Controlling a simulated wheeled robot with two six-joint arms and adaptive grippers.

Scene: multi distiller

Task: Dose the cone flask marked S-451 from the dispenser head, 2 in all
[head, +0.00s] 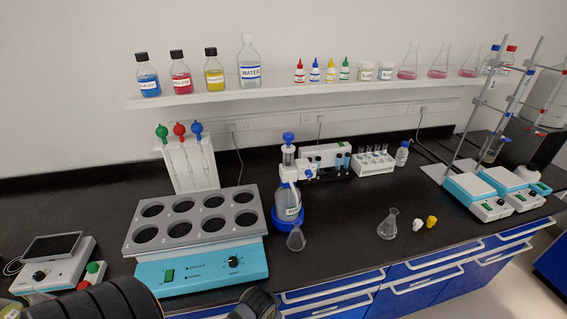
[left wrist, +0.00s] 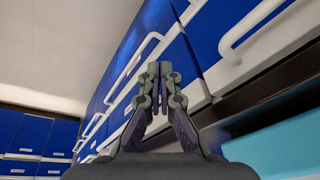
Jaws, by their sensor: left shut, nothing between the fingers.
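A dispenser bottle (head: 288,200) with a blue pump head (head: 288,137) and a blue base stands on the black bench, right of the heating block. An empty clear cone flask (head: 296,240) stands just in front of it, near the bench edge. Another clear cone flask (head: 389,226) stands further right. The mark S-451 cannot be read on either flask. My left gripper (left wrist: 160,78) is shut and empty in the left wrist view, pointing along the blue drawer fronts below the bench. My right gripper is not in view.
A teal heating block (head: 200,267) with several round wells fills the left of the bench. White and yellow small pieces (head: 425,222) lie beside the right flask. Tube racks (head: 373,162) stand behind. The bench between dispenser and right flask is clear.

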